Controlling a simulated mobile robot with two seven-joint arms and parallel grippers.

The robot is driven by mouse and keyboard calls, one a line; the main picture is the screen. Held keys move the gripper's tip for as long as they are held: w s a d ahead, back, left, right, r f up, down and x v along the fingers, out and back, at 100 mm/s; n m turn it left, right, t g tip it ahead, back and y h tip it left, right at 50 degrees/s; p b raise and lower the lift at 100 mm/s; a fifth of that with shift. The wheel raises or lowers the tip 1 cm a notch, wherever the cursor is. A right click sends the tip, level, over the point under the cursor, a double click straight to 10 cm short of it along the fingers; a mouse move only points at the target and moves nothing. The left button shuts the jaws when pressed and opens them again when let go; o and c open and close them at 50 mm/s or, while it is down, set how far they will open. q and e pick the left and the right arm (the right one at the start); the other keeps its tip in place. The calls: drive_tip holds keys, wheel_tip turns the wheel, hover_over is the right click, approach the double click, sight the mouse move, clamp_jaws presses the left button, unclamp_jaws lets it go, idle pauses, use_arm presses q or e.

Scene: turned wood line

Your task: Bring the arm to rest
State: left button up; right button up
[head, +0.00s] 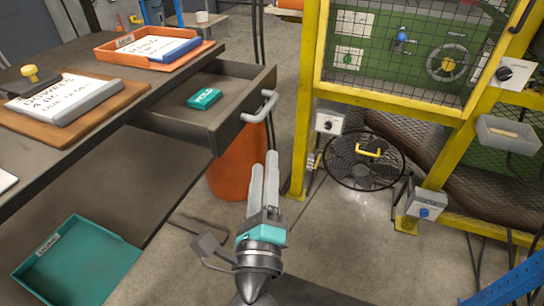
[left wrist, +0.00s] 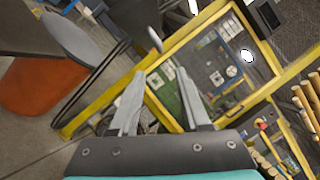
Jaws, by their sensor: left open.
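My left gripper (head: 264,178) is in the lower middle of the head view, pointing away from me. It is empty, in free air in front of the open drawer (head: 236,120) and apart from its grey handle (head: 260,106). In the left wrist view its two fingers (left wrist: 158,100) stand apart with nothing between them, facing the yellow-framed machine. My right gripper is in neither view.
A teal box (head: 204,98) lies in the open drawer. The workbench (head: 100,108) is at left, with an orange tray (head: 112,54) on top. An orange bin (head: 238,165) stands below the drawer. The yellow machine frame (head: 301,130) and a floor fan (head: 362,172) are at right.

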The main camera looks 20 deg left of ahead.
use_arm(q)
drive_tip(key=shift+f, duration=0.1)
wheel_tip(320, 180, down, 30)
drive_tip(key=s+n+g+h+p, duration=0.3)
drive_tip(key=n+g+h, duration=0.15)
drive_tip(key=g, duration=0.45)
drive_tip(key=s+a+f+n+g+p, duration=0.2)
drive_tip(key=s+a+f+n+g, duration=0.2)
drive_tip(key=s+f+n, duration=0.3)
drive_tip(key=s+a+f+n+g+p, duration=0.1)
drive_tip(key=s+a+f+n+g, duration=0.3)
drive_tip(key=s+a+f+n, duration=0.3)
drive_tip(key=s+f, duration=0.4)
drive_tip(key=s, duration=0.5)
drive_tip(key=shift+s+f+n+p, duration=0.25)
drive_tip(key=shift+s+n+p, duration=0.1)
drive_tip(key=shift+s, duration=0.05)
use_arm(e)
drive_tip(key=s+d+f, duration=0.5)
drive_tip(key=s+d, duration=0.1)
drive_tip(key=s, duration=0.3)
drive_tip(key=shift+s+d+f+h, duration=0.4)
